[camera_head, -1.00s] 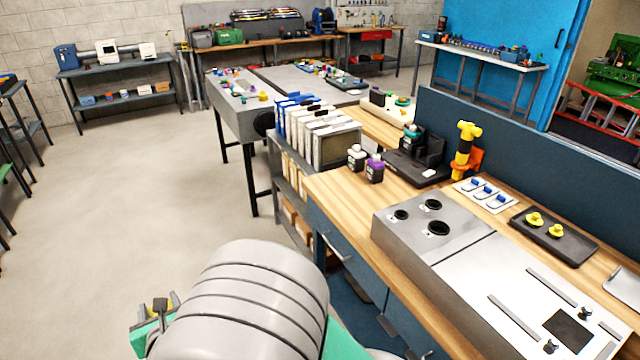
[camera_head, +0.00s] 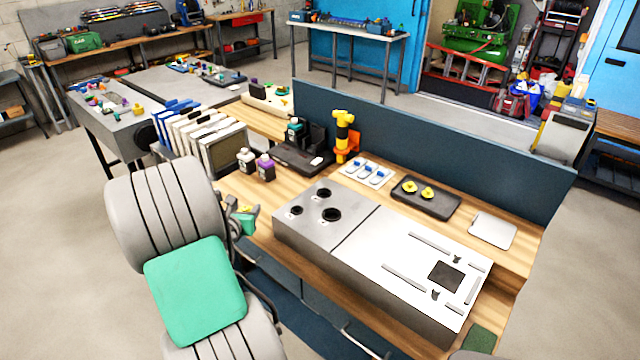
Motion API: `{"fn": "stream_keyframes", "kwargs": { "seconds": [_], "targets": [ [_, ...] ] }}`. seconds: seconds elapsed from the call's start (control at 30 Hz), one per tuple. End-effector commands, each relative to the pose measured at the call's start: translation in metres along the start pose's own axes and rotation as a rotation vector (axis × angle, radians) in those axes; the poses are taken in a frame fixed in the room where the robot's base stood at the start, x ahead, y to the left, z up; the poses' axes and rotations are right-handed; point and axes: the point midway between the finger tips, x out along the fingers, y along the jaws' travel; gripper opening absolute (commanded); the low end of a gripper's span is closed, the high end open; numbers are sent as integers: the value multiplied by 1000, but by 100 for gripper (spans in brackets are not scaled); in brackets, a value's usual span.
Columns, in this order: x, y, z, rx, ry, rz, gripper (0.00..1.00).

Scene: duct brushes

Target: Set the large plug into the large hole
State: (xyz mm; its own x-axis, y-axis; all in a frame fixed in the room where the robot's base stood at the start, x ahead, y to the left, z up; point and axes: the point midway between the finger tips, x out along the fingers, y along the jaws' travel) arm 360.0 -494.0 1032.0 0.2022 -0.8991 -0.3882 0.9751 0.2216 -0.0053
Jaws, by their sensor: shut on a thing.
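The large hole (camera_head: 332,215) is the widest of three dark round holes in the top of a grey metal box (camera_head: 352,212) on the wooden bench. It looks empty. My gripper (camera_head: 244,212) is at the left front edge of the bench, left of the box and mostly hidden by my arm. A small yellow piece shows at its fingers, which fits the large plug (camera_head: 245,208), but its shape is hard to make out. The gripper is shut on it, apart from the box.
Two smaller holes (camera_head: 323,192) are beside the large one. A black tray (camera_head: 449,207) holds two yellow plugs (camera_head: 427,192). A yellow-black tool (camera_head: 343,135) stands upright near the blue panel (camera_head: 420,145).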

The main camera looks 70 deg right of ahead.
Motion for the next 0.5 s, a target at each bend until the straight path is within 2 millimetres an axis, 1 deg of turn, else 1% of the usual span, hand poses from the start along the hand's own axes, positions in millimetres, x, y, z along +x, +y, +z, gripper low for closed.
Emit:
{"fn": "stream_keyframes", "kwargs": {
  "seconds": [0.03, 0.07, 0.1, 0.17, 0.2, 0.3, 0.4, 0.5],
  "targets": [
    [13, -33, 14, 25, 1, -58, 13],
    [20, -52, 18, 38, 1, -89, 13],
    [29, -78, 24, 55, 1, -131, 13],
    [40, -116, 32, 78, 0, -190, 13],
    [46, -140, 36, 94, -1, -226, 13],
    [55, -190, 42, 126, -2, -301, 13],
    [59, -225, 45, 145, -3, -350, 13],
    [61, -241, 45, 154, -3, -374, 13]
  ]
}}
